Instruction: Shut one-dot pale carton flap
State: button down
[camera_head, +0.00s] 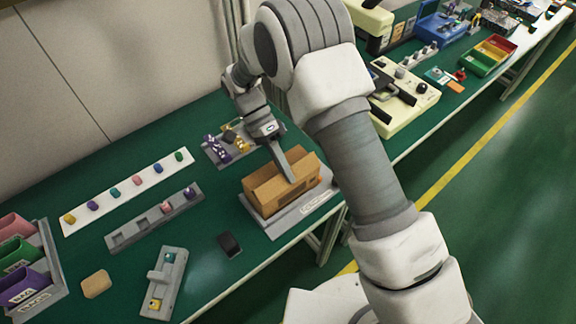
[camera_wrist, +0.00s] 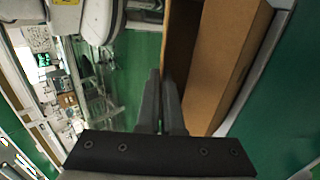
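A brown cardboard carton (camera_head: 284,196) sits on a grey base plate (camera_head: 306,213) near the table's front edge. Its top flaps (camera_head: 306,168) do not all lie flat. I see no dot marks, so I cannot tell which flap has one dot. My gripper (camera_head: 290,178) points down, with its fingertips at the carton's top; contact is unclear. In the wrist view, the two dark fingers (camera_wrist: 161,85) are close together with nothing visible between them. A tan cardboard panel (camera_wrist: 225,65) rises to their right, beside a darker brown strip.
A grey holder (camera_head: 228,150) with purple and yellow pieces stands behind the carton. A cream machine (camera_head: 402,100) is to the right beyond my arm. A black block (camera_head: 230,244) and a grey rail (camera_head: 155,218) lie to the left. Green tabletop is clear between them.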

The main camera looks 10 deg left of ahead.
jog(key=shift+w+a+f+g+h, duration=0.2)
jog(key=shift+f+g+h, duration=0.1)
jog(key=shift+g+h, duration=0.5)
jog(key=c, duration=1.1)
grip_release()
jog(key=shift+o, duration=0.2)
jog(key=shift+r, duration=0.1)
